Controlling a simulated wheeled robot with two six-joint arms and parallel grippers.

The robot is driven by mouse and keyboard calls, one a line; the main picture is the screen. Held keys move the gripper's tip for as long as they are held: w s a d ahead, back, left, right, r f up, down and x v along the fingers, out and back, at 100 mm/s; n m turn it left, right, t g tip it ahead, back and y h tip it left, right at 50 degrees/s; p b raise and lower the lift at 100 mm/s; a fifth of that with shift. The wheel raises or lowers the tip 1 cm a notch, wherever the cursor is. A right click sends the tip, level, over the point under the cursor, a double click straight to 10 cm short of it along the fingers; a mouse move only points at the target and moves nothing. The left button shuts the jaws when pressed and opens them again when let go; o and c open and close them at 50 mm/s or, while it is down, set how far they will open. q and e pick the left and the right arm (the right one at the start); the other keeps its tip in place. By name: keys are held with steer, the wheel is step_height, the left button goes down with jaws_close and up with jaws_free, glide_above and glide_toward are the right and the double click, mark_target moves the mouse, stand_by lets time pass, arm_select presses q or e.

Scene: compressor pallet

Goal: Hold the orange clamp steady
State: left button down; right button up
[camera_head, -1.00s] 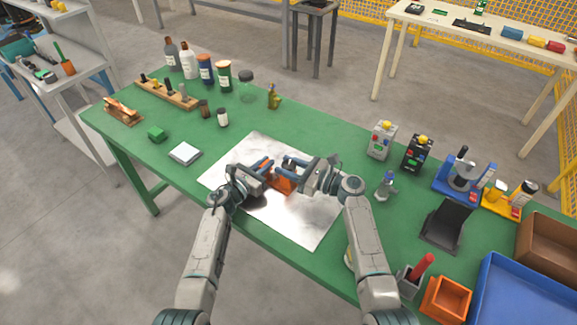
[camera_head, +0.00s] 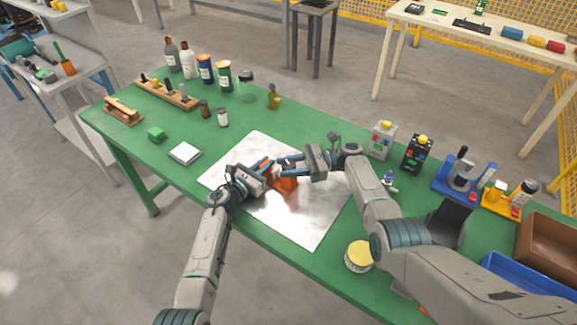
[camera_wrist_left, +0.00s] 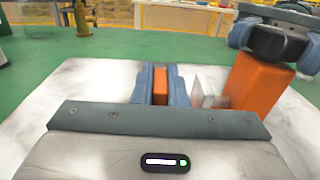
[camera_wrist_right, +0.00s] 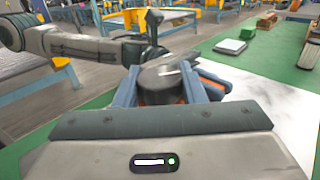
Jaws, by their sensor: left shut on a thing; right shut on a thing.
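The orange clamp (camera_head: 286,186) stands on the shiny metal sheet (camera_head: 310,225), partly covered by both grippers. My left gripper (camera_head: 266,166) is shut on a narrow orange part of the clamp, seen between its fingers in the left wrist view (camera_wrist_left: 160,86). The clamp's taller orange block (camera_wrist_left: 257,88) stands to the right there, with a dark round piece (camera_wrist_left: 277,42) on top. My right gripper (camera_head: 282,166) is shut on this dark round piece, which also shows between its fingers in the right wrist view (camera_wrist_right: 162,82). A small pale pointed piece (camera_wrist_left: 197,88) is beside the block.
A white-grey pad (camera_head: 185,152) and a green block (camera_head: 156,134) lie left of the sheet. Bottles (camera_head: 205,68) stand at the back left. Two control boxes (camera_head: 383,139) stand at the right. A yellow-lidded can (camera_head: 358,254) stands near the front edge, close to my right arm.

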mark_target(289, 164)
steer(key=shift+f, duration=0.1)
stand_by(0.5)
steer(key=o, duration=1)
step_height(289, 164, up, 10)
steer(key=shift+r, duration=0.1)
